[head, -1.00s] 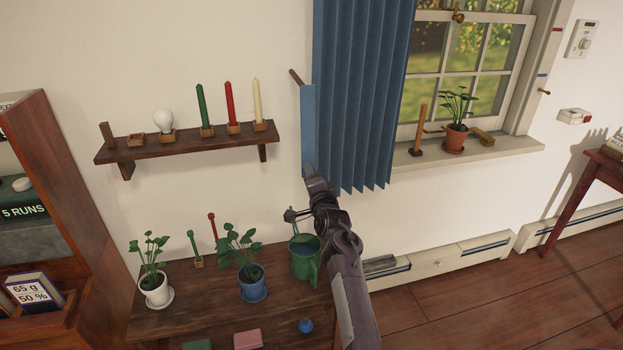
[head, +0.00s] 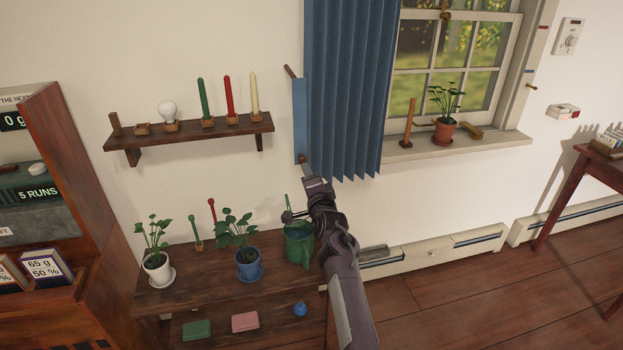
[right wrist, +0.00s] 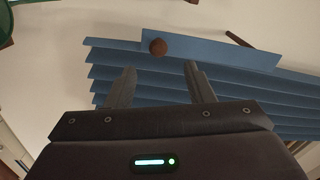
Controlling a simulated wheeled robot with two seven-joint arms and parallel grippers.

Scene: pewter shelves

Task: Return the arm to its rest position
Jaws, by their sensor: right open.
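My right arm (head: 345,275) reaches up from the bottom of the head view. Its gripper (head: 306,173) is just below the lower left part of the blue curtain (head: 345,90). In the right wrist view the two fingers (right wrist: 158,85) stand apart with nothing held between them. Beyond them are a brown round knob (right wrist: 158,47) and the blue curtain folds (right wrist: 240,95). The knob also shows at the foot of the narrow blue strip (head: 300,120) in the head view. My left gripper is in neither view.
A wall shelf (head: 190,132) holds candles and a bulb. The windowsill (head: 465,148) holds a plant. Open floor (head: 440,295) lies right of my arm.

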